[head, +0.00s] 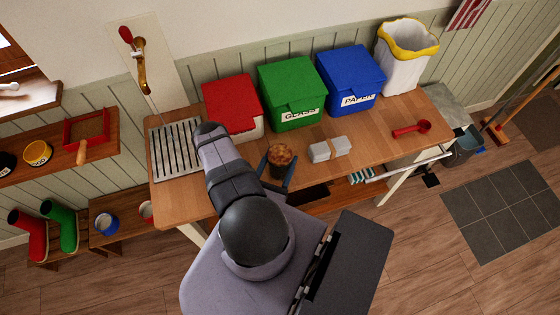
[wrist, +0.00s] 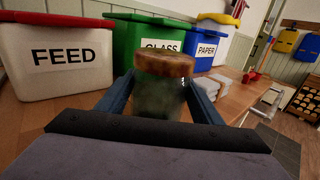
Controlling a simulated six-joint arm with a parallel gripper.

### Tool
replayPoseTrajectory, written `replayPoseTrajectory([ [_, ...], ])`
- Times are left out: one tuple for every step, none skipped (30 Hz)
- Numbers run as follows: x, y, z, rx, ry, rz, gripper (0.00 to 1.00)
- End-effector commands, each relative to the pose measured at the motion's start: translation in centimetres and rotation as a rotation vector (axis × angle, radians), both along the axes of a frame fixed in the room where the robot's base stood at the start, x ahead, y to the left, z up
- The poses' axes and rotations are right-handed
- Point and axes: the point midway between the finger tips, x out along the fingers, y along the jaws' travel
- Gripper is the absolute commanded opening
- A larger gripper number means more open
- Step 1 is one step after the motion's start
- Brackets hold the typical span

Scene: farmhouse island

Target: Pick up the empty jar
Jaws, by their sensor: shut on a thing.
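The jar (wrist: 160,98) has cloudy greenish glass and a brown, rust-coloured lid. It stands upright between the two blue-grey fingers of my gripper (wrist: 160,100) in the wrist view. In the head view the jar (head: 281,156) shows mostly its brown lid, over the front part of the wooden table. My gripper (head: 278,170) is shut on the jar, with a finger on each side. The jar's base is hidden behind my gripper, so I cannot tell whether it touches the table.
Behind the jar stand a red-lidded FEED bin (head: 232,105), a green GLASS bin (head: 292,92) and a blue PAPER bin (head: 350,78). Small pale blocks (head: 330,149) lie right of the jar. A red scoop (head: 411,129) lies further right. The table (head: 375,140) is clear between them.

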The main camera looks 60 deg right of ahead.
Motion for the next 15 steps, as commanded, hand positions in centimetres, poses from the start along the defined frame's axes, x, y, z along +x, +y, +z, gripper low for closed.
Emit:
replayPoseTrajectory([
  [0.0, 0.0, 0.1, -0.002, 0.000, 0.000, 0.30],
  [0.0, 0.0, 0.1, -0.002, 0.000, 0.000, 0.30],
  [0.0, 0.0, 0.1, -0.002, 0.000, 0.000, 0.30],
  [0.0, 0.0, 0.1, -0.002, 0.000, 0.000, 0.30],
  [0.0, 0.0, 0.1, -0.002, 0.000, 0.000, 0.30],
  [0.0, 0.0, 0.2, -0.002, 0.000, 0.000, 0.30],
  [0.0, 0.0, 0.3, -0.002, 0.000, 0.000, 0.30],
  [0.0, 0.0, 0.4, -0.002, 0.000, 0.000, 0.30],
  [0.0, 0.0, 0.5, -0.002, 0.000, 0.000, 0.30],
  [0.0, 0.0, 0.6, -0.002, 0.000, 0.000, 0.30],
  [0.0, 0.0, 0.8, -0.002, 0.000, 0.000, 0.30],
  [0.0, 0.0, 1.0, -0.002, -0.001, 0.000, 0.30],
  [0.0, 0.0, 1.2, -0.002, -0.001, 0.000, 0.30],
  [0.0, 0.0, 1.4, -0.002, -0.001, 0.000, 0.30],
  [0.0, 0.0, 1.7, -0.002, -0.001, 0.000, 0.30],
])
